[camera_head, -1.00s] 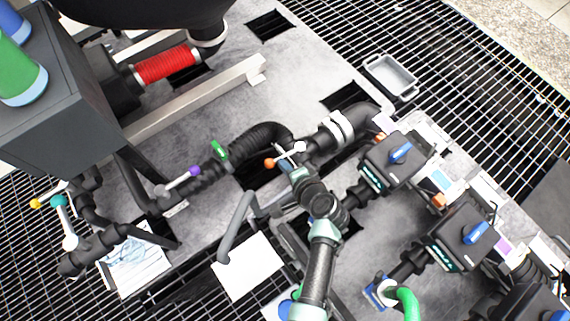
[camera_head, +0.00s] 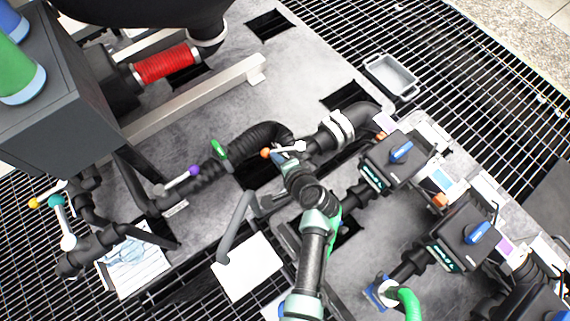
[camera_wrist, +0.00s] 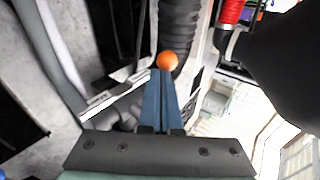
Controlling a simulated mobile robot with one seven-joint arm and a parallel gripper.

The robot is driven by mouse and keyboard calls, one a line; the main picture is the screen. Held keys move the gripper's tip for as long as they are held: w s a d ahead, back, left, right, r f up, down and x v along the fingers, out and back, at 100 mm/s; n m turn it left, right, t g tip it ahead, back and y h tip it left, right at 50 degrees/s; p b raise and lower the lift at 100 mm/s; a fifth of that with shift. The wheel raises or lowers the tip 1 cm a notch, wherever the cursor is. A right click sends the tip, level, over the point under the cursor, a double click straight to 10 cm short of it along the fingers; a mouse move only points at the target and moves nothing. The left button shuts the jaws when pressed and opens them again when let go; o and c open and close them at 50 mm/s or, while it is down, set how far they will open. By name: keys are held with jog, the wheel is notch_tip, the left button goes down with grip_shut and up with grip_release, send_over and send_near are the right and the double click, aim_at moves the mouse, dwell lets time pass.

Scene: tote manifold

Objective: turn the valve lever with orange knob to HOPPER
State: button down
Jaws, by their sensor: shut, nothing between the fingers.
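The orange knob (camera_head: 266,153) is on the end of a pale lever (camera_head: 288,148) above the black pipework in the head view. The lever points left and slightly down from its white pivot. In the wrist view the orange knob (camera_wrist: 167,61) is just beyond the fingertips. My gripper (camera_wrist: 165,72) has its blue fingers together and empty, right by the knob; whether they touch it I cannot tell. In the head view my gripper (camera_head: 276,155) is just below the lever, close to the knob. No HOPPER marking is readable.
A ribbed black hose (camera_head: 258,136) and a green handle (camera_head: 219,150) are close to the left. Levers with purple (camera_head: 194,171), teal (camera_head: 57,201) and yellow (camera_head: 35,203) knobs stand farther left. Black valve boxes with blue handles (camera_head: 401,152) are to the right.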

jog(key=shift+w+a, duration=0.35)
jog(key=shift+w, duration=0.1)
dwell(0.6)
